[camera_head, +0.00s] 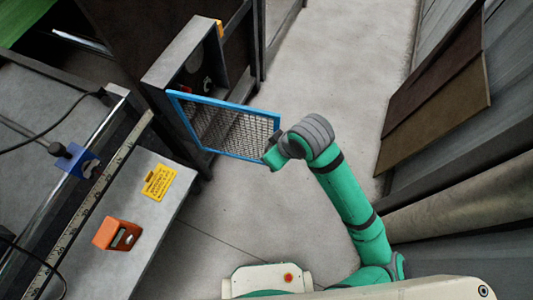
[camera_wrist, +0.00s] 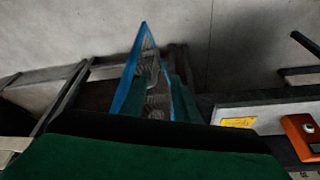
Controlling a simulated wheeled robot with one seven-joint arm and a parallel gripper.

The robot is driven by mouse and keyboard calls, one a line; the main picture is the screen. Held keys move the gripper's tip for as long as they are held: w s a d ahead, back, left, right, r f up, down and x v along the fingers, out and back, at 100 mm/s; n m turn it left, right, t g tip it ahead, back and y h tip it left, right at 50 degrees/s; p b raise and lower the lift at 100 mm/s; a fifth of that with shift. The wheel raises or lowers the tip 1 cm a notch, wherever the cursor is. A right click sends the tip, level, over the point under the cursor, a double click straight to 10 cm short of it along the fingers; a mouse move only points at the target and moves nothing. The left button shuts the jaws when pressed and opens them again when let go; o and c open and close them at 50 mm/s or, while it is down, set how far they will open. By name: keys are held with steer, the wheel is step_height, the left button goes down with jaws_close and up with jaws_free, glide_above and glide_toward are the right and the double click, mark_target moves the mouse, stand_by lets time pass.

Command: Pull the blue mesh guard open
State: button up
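The blue mesh guard (camera_head: 232,130) is a blue frame around grey wire mesh. In the head view it stands swung out from the grey box-shaped housing (camera_head: 185,52), with its left edge close to that housing. My gripper (camera_head: 270,155) is at the guard's right, free edge and appears to touch it; its fingers are mostly hidden there. In the wrist view the guard (camera_wrist: 133,75) shows narrow and steeply angled, straight ahead of the gripper. Dark teal finger-like shapes overlap it, and their grip is unclear.
A grey bench (camera_head: 105,235) at left carries a yellow label (camera_head: 159,182), an orange block (camera_head: 117,234) and a ruler strip. Brown and tan panels (camera_head: 440,95) lean at the right. Open concrete floor (camera_head: 345,60) lies between them.

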steer(key=shift+v, duration=1.9)
steer(key=shift+f, duration=0.1)
steer(key=d+f+m+t+h, duration=0.1)
steer(key=d+f+m+t, duration=0.2)
steer(key=d+f, duration=0.35)
steer(key=s+d+f+m+t, duration=0.1)
steer(key=s+d+f+t, duration=0.25)
steer(key=s, duration=0.45)
steer(key=s+a+m+t+h, duration=0.1)
steer(key=s+a+m+t, duration=0.2)
steer(key=s+a, duration=0.5)
steer(key=s+a+r+m+t+h, duration=0.1)
steer(key=s+a+r+t, duration=0.1)
steer(key=s+a+r, duration=0.2)
steer(key=a+r, duration=0.2)
steer(key=a, duration=0.1)
steer(key=shift+s+m, duration=0.15)
steer(key=shift+m, duration=0.15)
steer(key=shift+o, duration=0.4)
steer(key=shift+t, duration=0.25)
stand_by(0.3)
